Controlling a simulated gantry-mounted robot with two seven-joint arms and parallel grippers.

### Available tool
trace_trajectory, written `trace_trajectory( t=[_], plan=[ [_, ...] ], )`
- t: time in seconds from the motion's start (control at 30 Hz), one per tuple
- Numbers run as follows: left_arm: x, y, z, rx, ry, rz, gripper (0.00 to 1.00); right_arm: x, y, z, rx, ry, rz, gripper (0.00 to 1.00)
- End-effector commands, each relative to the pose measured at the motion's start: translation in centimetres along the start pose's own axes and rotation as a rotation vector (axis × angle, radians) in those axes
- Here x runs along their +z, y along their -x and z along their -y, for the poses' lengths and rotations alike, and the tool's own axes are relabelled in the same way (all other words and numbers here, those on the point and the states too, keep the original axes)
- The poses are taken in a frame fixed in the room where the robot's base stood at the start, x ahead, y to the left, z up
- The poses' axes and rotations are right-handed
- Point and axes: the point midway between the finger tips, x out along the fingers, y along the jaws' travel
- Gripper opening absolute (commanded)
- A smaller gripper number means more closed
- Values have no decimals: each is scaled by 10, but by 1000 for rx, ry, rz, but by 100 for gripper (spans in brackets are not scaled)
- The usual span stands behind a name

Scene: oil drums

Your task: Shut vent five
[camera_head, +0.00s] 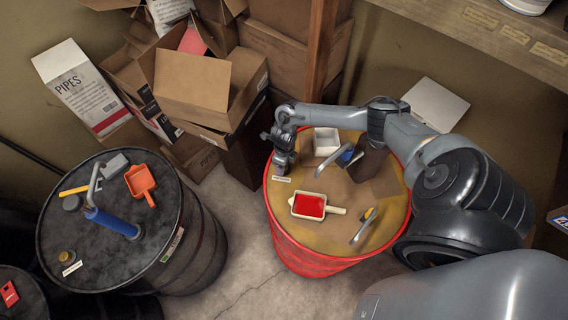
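No vent can be read as number five; the labels are too small. A red drum (312,262) with a tan top stands at centre right. My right gripper (281,168) points down over the far left part of its top, just behind a small pale label (282,180). Any vent there is hidden beneath the gripper, and its fingers are too small to tell open from shut. A black drum (196,243) stands at left. On its top are a brass cap (66,256) beside a white label (72,268) and a dark round cap (72,203). My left gripper is not in view.
The red drum's top holds a red-filled scoop (310,206), a white box (326,141) and tools. The black drum's top holds an orange scoop (140,181) and a blue-handled tool (112,221). Cardboard boxes (207,82) stand behind. Bare floor lies between the drums.

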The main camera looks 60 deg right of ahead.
Motion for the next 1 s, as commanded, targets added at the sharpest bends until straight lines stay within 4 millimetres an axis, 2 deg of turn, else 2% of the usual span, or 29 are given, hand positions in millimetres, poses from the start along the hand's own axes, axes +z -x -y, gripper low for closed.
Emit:
trace_trajectory(
  t=[0.37, 0.73, 1.0],
  plan=[
    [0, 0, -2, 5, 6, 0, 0, 0, -4, 0, -1, 0, 0, 64],
    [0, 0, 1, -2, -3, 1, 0, 0, -4, 0, -1, -1, 0, 8],
    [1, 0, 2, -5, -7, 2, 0, 0, -4, 0, -1, -27, 0, 8]
  ],
)
